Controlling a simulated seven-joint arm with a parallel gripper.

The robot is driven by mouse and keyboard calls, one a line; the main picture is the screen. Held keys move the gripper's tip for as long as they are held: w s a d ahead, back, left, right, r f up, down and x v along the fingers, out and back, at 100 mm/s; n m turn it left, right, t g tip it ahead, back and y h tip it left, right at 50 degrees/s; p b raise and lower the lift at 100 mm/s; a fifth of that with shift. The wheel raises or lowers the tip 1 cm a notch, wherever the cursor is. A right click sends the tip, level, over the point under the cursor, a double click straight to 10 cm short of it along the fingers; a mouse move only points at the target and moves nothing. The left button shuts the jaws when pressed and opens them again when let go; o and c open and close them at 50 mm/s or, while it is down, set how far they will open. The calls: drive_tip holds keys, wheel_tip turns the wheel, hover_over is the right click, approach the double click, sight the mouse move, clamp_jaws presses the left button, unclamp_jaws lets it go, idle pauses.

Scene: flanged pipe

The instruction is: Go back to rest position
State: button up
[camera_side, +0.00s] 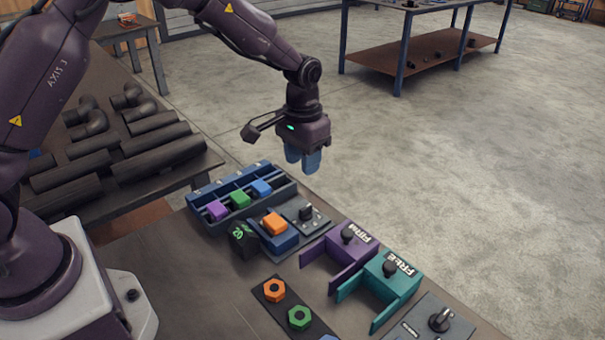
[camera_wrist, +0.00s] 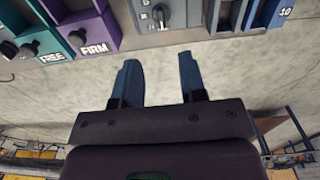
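My gripper (camera_side: 303,160) is in the air above the far edge of the workbench, beyond the blue compartment tray (camera_side: 203,222). Its two blue fingers point down. In the wrist view the fingers of my gripper (camera_wrist: 158,80) stand apart with only floor showing between them, so it is open and empty. The gripper touches nothing.
Purple, green and blue blocks sit in the tray. The purple FIRM box (camera_side: 345,250), teal FREE box (camera_side: 388,280) and coloured nuts (camera_side: 299,317) stand nearer. Dark pipes (camera_side: 90,165) lie on the left. Open floor lies beyond.

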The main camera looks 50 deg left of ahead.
drive_tip(key=shift+r, duration=0.2)
drive_tip(key=s+a+r+t, duration=0.1)
drive_tip(key=s+r+t, duration=0.1)
drive_tip(key=s+r, duration=0.7)
drive_tip(key=s+a+r+t, duration=0.1)
drive_tip(key=s+r+t, duration=0.2)
drive_tip(key=s+r, duration=0.7)
drive_tip(key=s, duration=0.7)
drive_tip(key=shift+s+r+t, duration=0.15)
drive_tip(key=shift+r+t, duration=0.1)
drive_tip(key=shift+t, duration=0.05)
